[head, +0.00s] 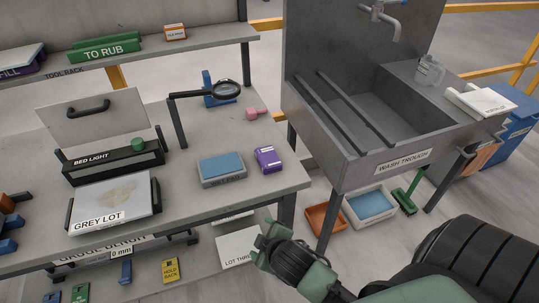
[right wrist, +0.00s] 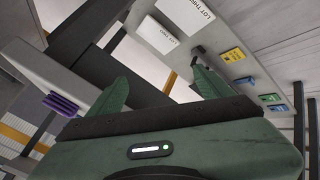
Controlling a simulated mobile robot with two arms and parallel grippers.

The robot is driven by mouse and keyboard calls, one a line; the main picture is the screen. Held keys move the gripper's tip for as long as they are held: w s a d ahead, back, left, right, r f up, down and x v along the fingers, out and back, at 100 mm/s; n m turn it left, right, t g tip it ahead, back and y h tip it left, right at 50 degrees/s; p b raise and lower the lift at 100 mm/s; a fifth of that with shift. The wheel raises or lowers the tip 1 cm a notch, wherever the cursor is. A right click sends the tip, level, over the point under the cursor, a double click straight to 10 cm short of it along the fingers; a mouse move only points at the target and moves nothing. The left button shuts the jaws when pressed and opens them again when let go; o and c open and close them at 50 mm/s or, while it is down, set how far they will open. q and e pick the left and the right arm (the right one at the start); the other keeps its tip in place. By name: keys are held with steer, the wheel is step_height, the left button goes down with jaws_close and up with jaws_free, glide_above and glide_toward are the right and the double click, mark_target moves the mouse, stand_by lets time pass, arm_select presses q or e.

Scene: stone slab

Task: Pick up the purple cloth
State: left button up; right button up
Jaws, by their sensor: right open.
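The purple cloth (head: 268,160) is a small folded block with a pale label. It lies near the right end of the grey bench top, just right of a grey tray with a blue pad. It also shows at the left in the right wrist view (right wrist: 62,104). My right gripper (head: 264,246) is green and dark, open and empty. In the head view it appears below the cloth, in front of the bench edge and apart from the cloth. In the right wrist view its two fingers (right wrist: 155,90) stand apart with nothing between them. My left gripper is in neither view.
The blue-padded tray (head: 222,182) is close beside the cloth. A pink item (head: 256,113) and a magnifier (head: 222,90) on an arm are behind it. The wash trough (head: 375,130) stands to the right.

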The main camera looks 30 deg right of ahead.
steer(key=w+a+r+n+t+y, duration=0.4)
steer(key=w+r+n, duration=0.4)
steer(key=r, duration=0.5)
steer(key=w+a+r+n+t+y, duration=0.2)
steer(key=w+a+r+n+t, duration=0.2)
steer(key=w+r+n+t, duration=0.5)
steer(key=s+a+r+n+g+y, duration=0.25)
steer(key=a+r+n+y, duration=0.35)
steer(key=n, duration=0.5)
steer(key=n+g+h+p, duration=0.1)
steer(key=n+g+h, duration=1.25)
steer(key=n, duration=2.05)
glide_toward(268, 156)
steer(key=shift+w+d+f+g+y, duration=0.25)
steer(key=shift+d+y, duration=0.15)
steer(key=shift+y, duration=0.1)
steer(key=shift+w+d+f+g+y, duration=0.15)
steer(key=shift+w+d+g+y, duration=0.1)
steer(key=shift+d+y, duration=0.2)
steer(key=p+x, duration=0.3)
steer(key=x, duration=0.4)
steer(key=shift+w, duration=0.1)
steer(key=shift+w+f, duration=0.1)
steer(key=shift+f, duration=0.1)
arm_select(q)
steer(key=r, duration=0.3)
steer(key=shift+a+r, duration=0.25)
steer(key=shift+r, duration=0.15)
